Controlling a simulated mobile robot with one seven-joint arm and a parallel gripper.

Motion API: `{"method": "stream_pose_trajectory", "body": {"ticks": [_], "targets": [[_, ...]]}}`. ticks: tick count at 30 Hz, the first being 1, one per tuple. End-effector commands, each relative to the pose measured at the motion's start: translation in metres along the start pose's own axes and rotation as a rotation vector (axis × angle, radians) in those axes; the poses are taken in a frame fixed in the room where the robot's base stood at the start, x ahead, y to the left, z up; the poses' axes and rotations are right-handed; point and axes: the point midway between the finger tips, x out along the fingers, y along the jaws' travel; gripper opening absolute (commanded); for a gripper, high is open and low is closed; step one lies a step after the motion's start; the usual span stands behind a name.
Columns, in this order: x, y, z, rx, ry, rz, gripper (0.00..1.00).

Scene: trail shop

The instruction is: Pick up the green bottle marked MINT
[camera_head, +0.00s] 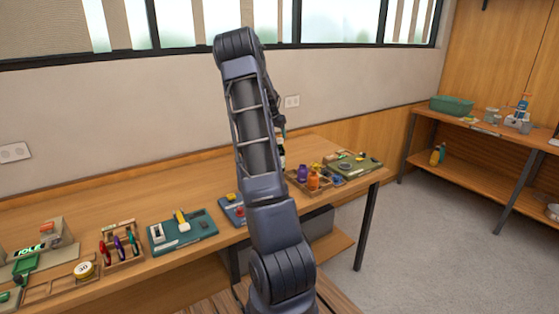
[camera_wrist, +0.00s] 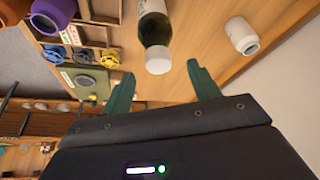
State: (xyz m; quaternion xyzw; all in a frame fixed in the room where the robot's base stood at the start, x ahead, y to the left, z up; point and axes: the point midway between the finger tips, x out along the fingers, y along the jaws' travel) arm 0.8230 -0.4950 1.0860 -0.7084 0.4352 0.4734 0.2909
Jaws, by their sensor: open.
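A dark green bottle (camera_wrist: 155,30) with a white-and-green label shows at the top of the wrist view, its pale end toward my gripper. I cannot read the label, so I cannot tell whether it says MINT. My gripper (camera_wrist: 160,82) is open, its two green fingers spread on either side of the line to the bottle. The bottle lies just beyond the fingertips, apart from them. In the head view my arm hides most of that spot, and only the edge of my gripper (camera_head: 282,127) shows beside it.
A white jar (camera_wrist: 242,36) stands right of the bottle in the wrist view.

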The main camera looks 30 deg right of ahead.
Motion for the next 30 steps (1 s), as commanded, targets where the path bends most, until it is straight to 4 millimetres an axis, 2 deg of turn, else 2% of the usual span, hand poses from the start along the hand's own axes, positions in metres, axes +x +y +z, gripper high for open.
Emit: {"method": "stream_pose_trajectory", "body": {"ticks": [3,8,18,26,30], "targets": [[0.013,0.001,0.0,0.0,0.0,0.001,0.61],[0.021,0.001,0.0,-0.001,0.0,0.0,0.61],[0.063,0.002,-0.002,-0.001,-0.001,0.001,0.61],[0.067,0.002,-0.002,-0.001,0.001,-0.001,0.61],[0.067,0.002,-0.002,-0.001,0.001,0.0,0.37]]}}
